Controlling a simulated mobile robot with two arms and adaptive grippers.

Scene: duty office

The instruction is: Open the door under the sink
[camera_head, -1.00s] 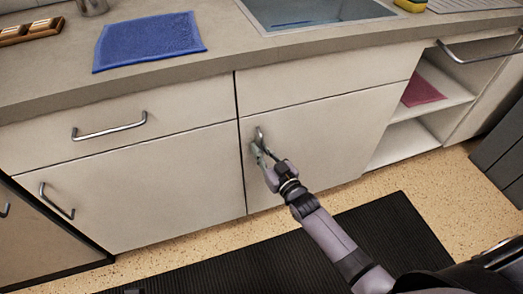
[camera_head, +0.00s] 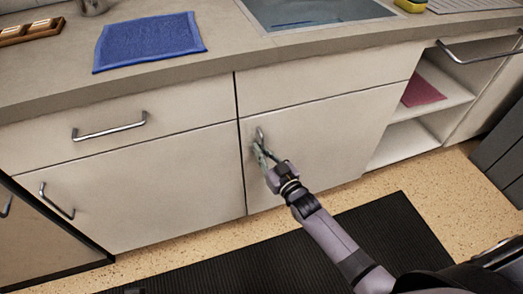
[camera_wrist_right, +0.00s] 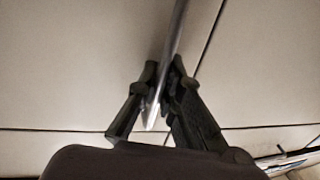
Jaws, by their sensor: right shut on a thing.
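The door under the sink (camera_head: 325,135) is a cream panel below the sink basin (camera_head: 315,12). It looks closed, flush with the cabinet front. Its metal handle (camera_head: 260,135) is upright near the door's left edge. My right gripper (camera_head: 262,152) is at this handle and shut on it. In the right wrist view, the fingers of my right gripper (camera_wrist_right: 160,85) close from both sides around the handle bar (camera_wrist_right: 177,35). The lower end of the handle shows between the fingers. My left gripper is not in view.
A drawer (camera_head: 120,125) and another door (camera_head: 130,190) with handles are to the left. Open shelves (camera_head: 420,125) with a red cloth (camera_head: 421,92) are to the right. A blue towel (camera_head: 150,40) lies on the counter (camera_head: 225,60). A black mat (camera_head: 330,250) covers the floor in front.

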